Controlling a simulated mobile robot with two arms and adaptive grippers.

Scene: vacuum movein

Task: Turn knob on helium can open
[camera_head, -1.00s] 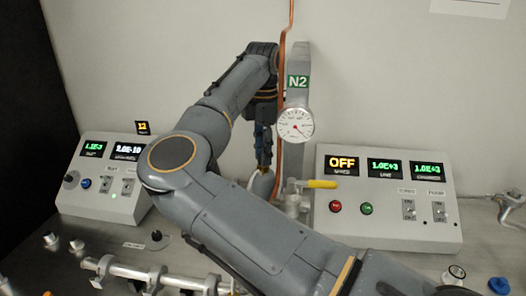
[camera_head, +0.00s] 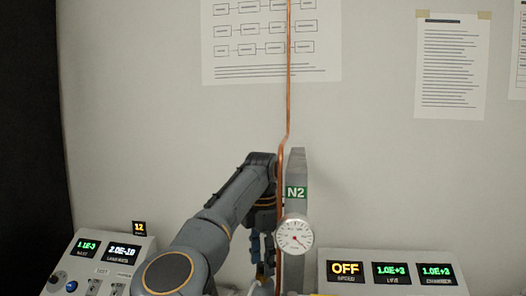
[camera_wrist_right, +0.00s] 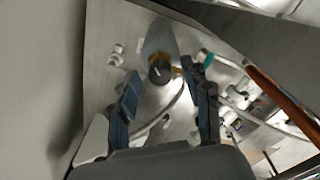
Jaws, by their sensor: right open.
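The helium can appears to be the grey rounded can (camera_wrist_right: 159,38) in the right wrist view, with a dark round knob (camera_wrist_right: 160,71) and a brass-coloured fitting on it. My right gripper (camera_wrist_right: 170,68) is open, its two blue fingers on either side of the knob in that view. I see no clear contact, and the depth between fingertips and knob is hard to tell. In the head view my right gripper (camera_head: 262,268) points down behind the copper pipe, partly hidden; the can is not in that view. My left gripper is not in view.
A copper pipe (camera_head: 289,90) runs vertically close to my right gripper. The N2 post (camera_head: 296,170) with a round gauge (camera_head: 295,235) stands just right of it. Control boxes stand at the left (camera_head: 110,258) and right (camera_head: 390,268).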

